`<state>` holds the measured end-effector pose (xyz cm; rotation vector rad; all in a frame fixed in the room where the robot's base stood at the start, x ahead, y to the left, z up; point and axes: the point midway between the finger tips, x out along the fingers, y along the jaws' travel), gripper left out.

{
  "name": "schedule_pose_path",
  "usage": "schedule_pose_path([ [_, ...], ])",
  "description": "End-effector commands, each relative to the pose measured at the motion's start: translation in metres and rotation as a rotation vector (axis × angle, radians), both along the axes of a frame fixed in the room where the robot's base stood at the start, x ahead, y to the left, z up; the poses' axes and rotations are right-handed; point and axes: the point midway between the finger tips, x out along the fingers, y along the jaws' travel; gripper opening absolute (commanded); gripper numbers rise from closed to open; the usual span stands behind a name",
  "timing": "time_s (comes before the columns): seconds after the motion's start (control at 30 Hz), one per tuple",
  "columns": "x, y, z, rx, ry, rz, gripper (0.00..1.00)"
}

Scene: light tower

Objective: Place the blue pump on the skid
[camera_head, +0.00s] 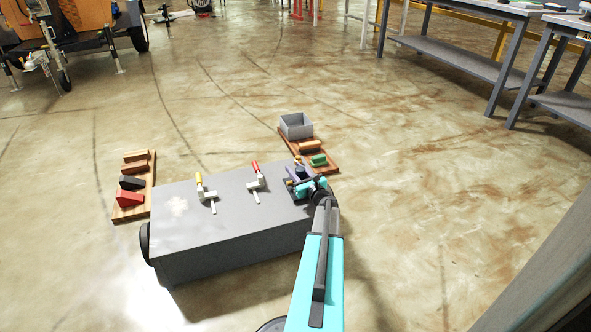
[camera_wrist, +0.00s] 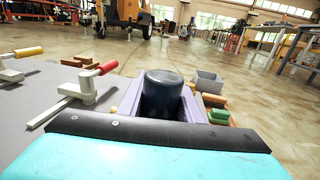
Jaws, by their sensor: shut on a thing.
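The blue pump (camera_wrist: 163,88) shows in the wrist view as a dark blue, round-topped cylinder between two purple-grey bars. My gripper (camera_head: 303,182) is shut on it at the right end of a grey box-shaped bench (camera_head: 210,225). In the head view a small dark plate (camera_head: 293,194) lies under my gripper; it may be the skid, but I cannot tell for sure. My gripper and wrist hide most of the pump and plate there. The pump's underside is hidden, so I cannot tell whether it touches the plate.
A yellow-handled clamp (camera_head: 205,190) and a red-handled clamp (camera_head: 256,179) stand on the bench top, left of my gripper. A left board (camera_head: 148,183) holds coloured blocks. A right board (camera_head: 327,169) holds blocks and a grey bin (camera_head: 296,126). Floor to the right is clear.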

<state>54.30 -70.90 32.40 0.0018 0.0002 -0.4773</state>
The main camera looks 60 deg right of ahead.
Motion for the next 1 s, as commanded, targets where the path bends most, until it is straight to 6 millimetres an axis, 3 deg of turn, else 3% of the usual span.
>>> schedule_pose_path([
  [0.63,-0.0002,-0.0003,-0.0094,-0.001,-0.005,0.000,0.00],
  [0.67,-0.0005,-0.0003,-0.0121,0.001,0.000,-0.001,0.34],
  [0.77,-0.0005,-0.0004,-0.0115,0.001,0.000,-0.001,0.51],
  [1.0,-0.0007,-0.0004,-0.0115,0.001,0.000,-0.001,0.51],
])
